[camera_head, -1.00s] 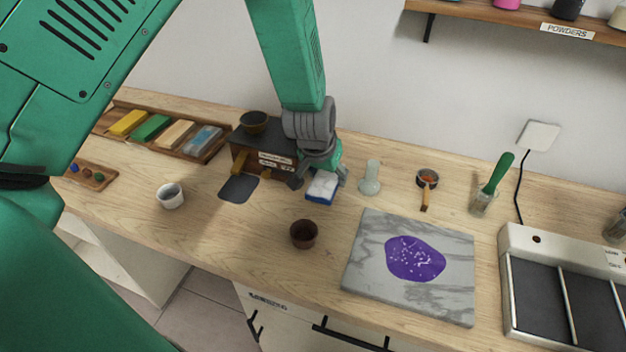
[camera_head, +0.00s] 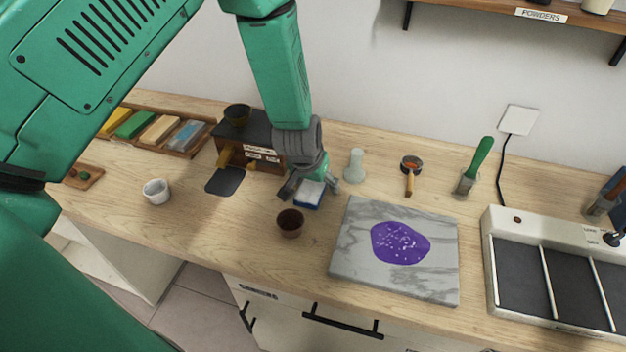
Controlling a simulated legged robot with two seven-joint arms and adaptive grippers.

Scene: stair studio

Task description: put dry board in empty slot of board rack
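My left gripper (camera_head: 303,188) comes down from above over the middle of the counter. Its fingers are around a small blue and white block (camera_head: 309,194), which appears gripped between them and close to the counter top. A grey marbled board (camera_head: 361,267) lies flat to the right, with a purple speckled patch (camera_head: 400,243) on it. I cannot make out a board rack or an empty slot that I could name for certain. My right gripper is not in view.
A brown cup (camera_head: 290,222) stands just in front of the gripper. Behind are a dark-topped wooden box (camera_head: 262,135) and a glass flask (camera_head: 355,166). A white cup (camera_head: 156,191) stands left. A pale unit with dark panels (camera_head: 518,270) stands right. Clear counter lies front left.

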